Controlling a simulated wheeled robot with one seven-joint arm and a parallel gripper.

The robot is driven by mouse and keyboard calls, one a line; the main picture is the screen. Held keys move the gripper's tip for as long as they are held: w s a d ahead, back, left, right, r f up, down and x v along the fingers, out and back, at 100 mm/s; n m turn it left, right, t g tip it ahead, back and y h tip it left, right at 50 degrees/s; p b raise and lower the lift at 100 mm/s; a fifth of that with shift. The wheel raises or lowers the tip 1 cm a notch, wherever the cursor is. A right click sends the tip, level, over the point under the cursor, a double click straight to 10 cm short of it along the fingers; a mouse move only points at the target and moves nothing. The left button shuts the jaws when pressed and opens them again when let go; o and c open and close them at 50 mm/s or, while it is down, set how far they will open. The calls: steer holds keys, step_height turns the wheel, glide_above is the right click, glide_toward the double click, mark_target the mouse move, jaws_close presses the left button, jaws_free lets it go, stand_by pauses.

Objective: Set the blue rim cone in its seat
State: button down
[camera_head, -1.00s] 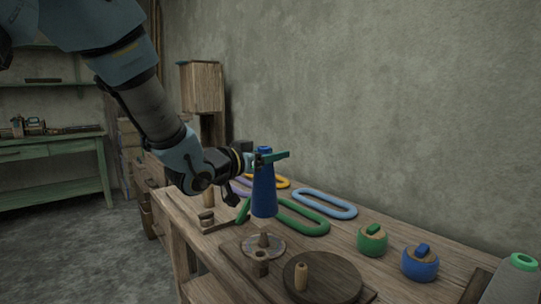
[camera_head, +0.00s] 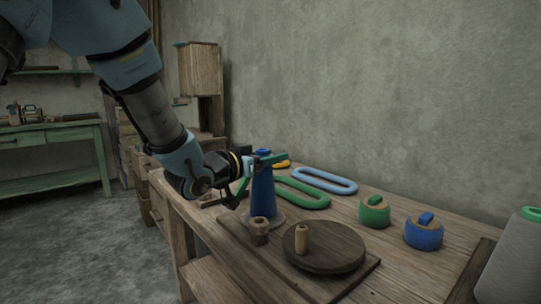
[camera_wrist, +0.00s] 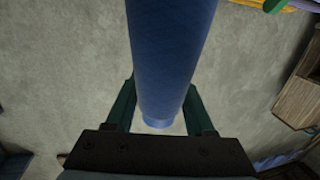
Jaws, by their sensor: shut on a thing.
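The blue rim cone (camera_head: 262,190) stands upright with its wide end down, at the light round seat disc (camera_head: 277,216) on the wooden board. The cone's foot is partly behind a small wooden cup, so I cannot tell whether it is fully down. My gripper (camera_head: 268,159) is shut on the cone near its narrow top. In the wrist view the cone (camera_wrist: 168,60) runs between the two green fingers (camera_wrist: 160,108).
A dark round disc with a wooden peg (camera_head: 324,247) and the small wooden cup (camera_head: 259,231) are close by on the board. Green (camera_head: 302,193) and light blue (camera_head: 325,180) loops lie behind. Green (camera_head: 374,212) and blue (camera_head: 424,232) lidded pots stand right.

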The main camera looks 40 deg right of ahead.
steer(key=shift+c, duration=0.9)
jaws_free()
steer(key=s+a, duration=0.1)
steer(key=a, duration=0.9)
steer(key=shift+s+a+r, duration=0.2)
steer(key=shift+s+a, duration=0.05)
steer(key=shift+a, duration=0.15)
